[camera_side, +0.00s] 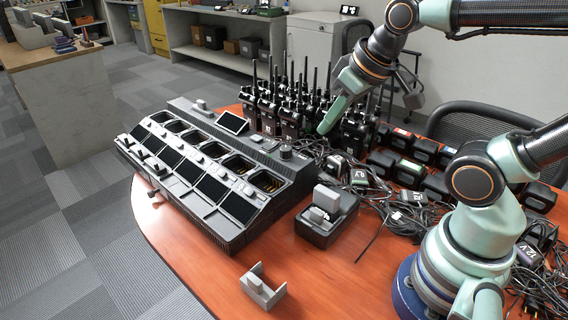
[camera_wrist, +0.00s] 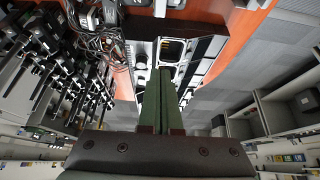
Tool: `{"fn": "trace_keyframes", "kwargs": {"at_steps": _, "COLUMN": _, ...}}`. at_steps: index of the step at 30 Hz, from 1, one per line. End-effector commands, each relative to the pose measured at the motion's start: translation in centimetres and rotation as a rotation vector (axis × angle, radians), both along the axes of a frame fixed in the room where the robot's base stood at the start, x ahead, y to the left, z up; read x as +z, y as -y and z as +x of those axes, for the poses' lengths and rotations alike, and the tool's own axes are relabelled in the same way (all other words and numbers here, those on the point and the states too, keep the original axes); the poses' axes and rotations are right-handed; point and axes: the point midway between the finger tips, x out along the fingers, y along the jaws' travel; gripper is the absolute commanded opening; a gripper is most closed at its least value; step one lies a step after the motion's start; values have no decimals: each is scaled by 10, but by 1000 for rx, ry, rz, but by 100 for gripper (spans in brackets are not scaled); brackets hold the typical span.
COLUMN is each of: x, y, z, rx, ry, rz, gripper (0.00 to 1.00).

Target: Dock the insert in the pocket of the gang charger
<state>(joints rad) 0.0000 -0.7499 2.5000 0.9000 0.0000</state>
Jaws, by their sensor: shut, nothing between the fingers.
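The gang charger (camera_side: 228,232) is a long dark grey unit on the orange table, with a row of square pockets and black panels. It also shows in the wrist view (camera_wrist: 143,85), where an open pocket lies just past the fingertips. My gripper (camera_side: 324,129) is shut and empty, in the air behind the charger's right end; its green fingers show in the wrist view (camera_wrist: 166,74). Plain light grey pieces are a notched block (camera_side: 263,291) at the table's front and a block (camera_side: 326,199) in a black box. I cannot tell which is the insert.
The black box (camera_side: 316,233) stands right of the charger. Upright black radios (camera_side: 290,118) crowd behind it, near my gripper. Tangled cables (camera_side: 385,200) and black packs (camera_side: 410,172) cover the table's right side. Bare table lies around the notched block.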

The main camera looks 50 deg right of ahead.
Motion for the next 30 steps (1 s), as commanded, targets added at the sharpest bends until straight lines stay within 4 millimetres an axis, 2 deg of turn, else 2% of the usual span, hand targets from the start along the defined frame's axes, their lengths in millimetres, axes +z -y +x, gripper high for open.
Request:
{"fn": "trace_keyframes", "kwargs": {"at_steps": 8, "x": 0, "y": 0, "z": 0, "rx": 0, "ry": 0, "rz": 0, "gripper": 0}}
{"fn": "trace_keyframes", "kwargs": {"at_steps": 9, "x": 0, "y": 0, "z": 0, "rx": 0, "ry": 0, "rz": 0, "gripper": 8}}
{"fn": "trace_keyframes", "kwargs": {"at_steps": 11, "x": 0, "y": 0, "z": 0, "rx": 0, "ry": 0, "rz": 0, "gripper": 31}}
{"fn": "trace_keyframes", "kwargs": {"at_steps": 12, "x": 0, "y": 0, "z": 0, "rx": 0, "ry": 0, "rz": 0, "gripper": 46}}
{"fn": "trace_keyframes", "kwargs": {"at_steps": 16, "x": 0, "y": 0, "z": 0, "rx": 0, "ry": 0, "rz": 0, "gripper": 96}}
{"fn": "trace_keyframes", "kwargs": {"at_steps": 17, "x": 0, "y": 0, "z": 0, "rx": 0, "ry": 0, "rz": 0, "gripper": 100}}
{"fn": "trace_keyframes", "kwargs": {"at_steps": 25, "x": -1, "y": -4, "z": 1, "rx": 25, "ry": -8, "rz": -7, "gripper": 100}}
{"fn": "trace_keyframes", "kwargs": {"at_steps": 28, "x": -6, "y": -17, "z": 5, "rx": 122, "ry": -43, "rz": -33, "gripper": 100}}
{"fn": "trace_keyframes", "kwargs": {"at_steps": 30, "x": -12, "y": -34, "z": 8, "rx": 244, "ry": -82, "rz": -67, "gripper": 100}}
